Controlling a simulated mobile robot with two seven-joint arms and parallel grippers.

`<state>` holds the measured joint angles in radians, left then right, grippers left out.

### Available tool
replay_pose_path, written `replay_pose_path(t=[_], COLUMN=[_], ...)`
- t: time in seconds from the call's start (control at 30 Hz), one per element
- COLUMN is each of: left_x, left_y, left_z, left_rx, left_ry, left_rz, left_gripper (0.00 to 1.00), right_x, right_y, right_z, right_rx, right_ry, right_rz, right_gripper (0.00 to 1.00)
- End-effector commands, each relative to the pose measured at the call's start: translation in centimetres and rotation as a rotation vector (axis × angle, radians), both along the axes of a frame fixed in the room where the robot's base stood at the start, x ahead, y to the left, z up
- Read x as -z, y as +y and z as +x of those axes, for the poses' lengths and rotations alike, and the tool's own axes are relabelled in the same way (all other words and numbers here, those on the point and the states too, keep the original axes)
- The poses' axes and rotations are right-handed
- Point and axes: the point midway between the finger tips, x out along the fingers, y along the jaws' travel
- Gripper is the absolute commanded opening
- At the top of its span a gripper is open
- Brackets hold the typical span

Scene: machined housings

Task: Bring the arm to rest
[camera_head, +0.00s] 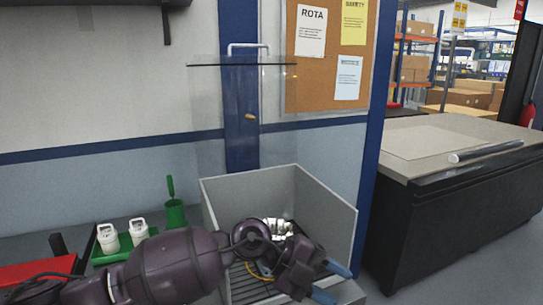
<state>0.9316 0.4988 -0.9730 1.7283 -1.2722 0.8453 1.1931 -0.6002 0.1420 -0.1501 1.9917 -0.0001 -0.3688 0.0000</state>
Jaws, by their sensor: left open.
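My left arm (175,265) comes in from the left, low in the view. My left gripper (331,282) is open, with its two blue-tipped fingers apart and nothing seen between them. It is at the front right of an open grey box (328,207), in front of or over its slatted floor. A shiny pale metal part (279,228) shows inside the box, partly hidden behind my gripper and wrist. My right gripper is not in view.
A clear panel (215,110) with a handle stands upright behind the box. A separate bench (440,135) stands at right.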

Motion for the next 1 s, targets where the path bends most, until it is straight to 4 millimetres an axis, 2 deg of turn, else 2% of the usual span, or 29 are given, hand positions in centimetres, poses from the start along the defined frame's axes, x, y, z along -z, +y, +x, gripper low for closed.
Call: replay_pose_path(t=[0.03, 0.13, 0.27, 0.37, 0.5, 0.63, 0.77, 0.87, 1.0], left_x=[-0.8, -2.8, -5.2, -6.3, -6.3, -4.6, -1.4, 1.9, 7.0], left_y=[-0.5, -0.7, 0.6, 2.7, 7.0, 12.0, 17.5, 21.7, 27.1], left_z=[-0.8, -1.1, -0.4, 0.7, 2.6, 4.0, 4.3, 3.6, 0.8], left_rx=[-0.036, -0.139, -0.323, -0.497, -0.782, -1.074, -1.373, -1.602, -1.901], left_ry=[0.037, 0.091, 0.165, 0.221, 0.306, 0.39, 0.484, 0.563, 0.688], left_rz=[-0.118, -0.337, -0.584, -0.738, -0.896, -0.973, -0.977, -0.931, -0.795], left_gripper=[0.45, 0.45, 0.45, 0.45, 0.45, 0.45, 0.45, 0.45, 0.45], right_x=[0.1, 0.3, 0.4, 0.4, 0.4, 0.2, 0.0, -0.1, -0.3], right_y=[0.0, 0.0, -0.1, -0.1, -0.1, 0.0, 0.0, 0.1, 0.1], right_z=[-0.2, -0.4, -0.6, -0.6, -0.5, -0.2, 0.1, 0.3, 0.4], right_rx=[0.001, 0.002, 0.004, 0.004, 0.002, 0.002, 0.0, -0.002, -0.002], right_ry=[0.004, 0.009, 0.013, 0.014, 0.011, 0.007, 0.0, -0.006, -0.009], right_rz=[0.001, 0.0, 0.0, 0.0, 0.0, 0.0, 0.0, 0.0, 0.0], right_gripper=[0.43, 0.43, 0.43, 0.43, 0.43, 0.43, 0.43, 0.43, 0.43])
